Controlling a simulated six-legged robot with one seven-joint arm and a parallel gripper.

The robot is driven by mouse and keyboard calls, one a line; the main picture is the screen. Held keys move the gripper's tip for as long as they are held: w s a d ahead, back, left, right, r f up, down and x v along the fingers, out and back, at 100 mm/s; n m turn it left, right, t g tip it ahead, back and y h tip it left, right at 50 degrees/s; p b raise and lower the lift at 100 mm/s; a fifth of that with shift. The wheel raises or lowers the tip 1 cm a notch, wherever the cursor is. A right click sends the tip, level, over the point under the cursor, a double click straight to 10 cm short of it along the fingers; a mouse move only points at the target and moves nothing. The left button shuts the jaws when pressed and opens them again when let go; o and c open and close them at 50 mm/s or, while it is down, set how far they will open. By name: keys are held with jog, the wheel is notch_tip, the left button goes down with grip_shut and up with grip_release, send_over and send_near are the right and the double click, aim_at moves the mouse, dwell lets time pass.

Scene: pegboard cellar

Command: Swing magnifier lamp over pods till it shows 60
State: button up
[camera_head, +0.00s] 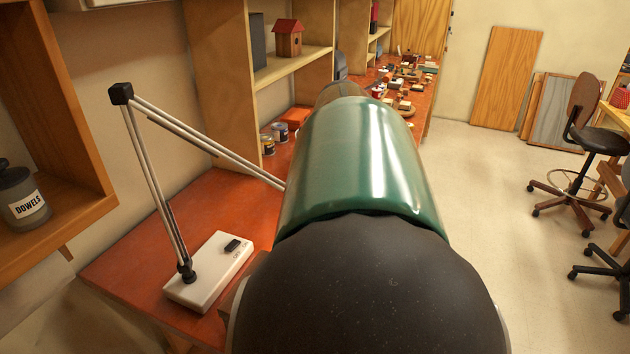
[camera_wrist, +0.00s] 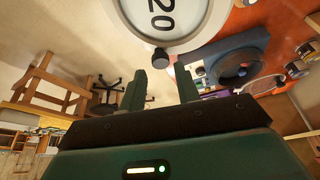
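The magnifier lamp stands on the red bench; its white base (camera_head: 210,270) has a dark switch, and its jointed arm (camera_head: 215,148) runs down behind my own arm. In the wrist view, the round white lamp head (camera_wrist: 201,30) fills the top and is cut off by the edge. Its face shows a sideways "20"; any further digit is out of frame. A dark knob (camera_wrist: 160,57) sticks out from its rim. My gripper (camera_wrist: 160,70) is open, its two green fingers apart with the knob just beyond their tips. I cannot make out the pods.
A blue piece with a round opening (camera_wrist: 236,50) and several cans (camera_wrist: 298,67) lie close by on the red bench (camera_head: 135,262). Shelving stands above the bench. A dowels jar (camera_head: 22,197) is on the left shelf. The pale floor (camera_head: 480,200) at right is clear up to the chairs.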

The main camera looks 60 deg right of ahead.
jog(key=v, duration=1)
jog(key=shift+r, duration=0.2)
jog(key=shift+a, duration=0.2)
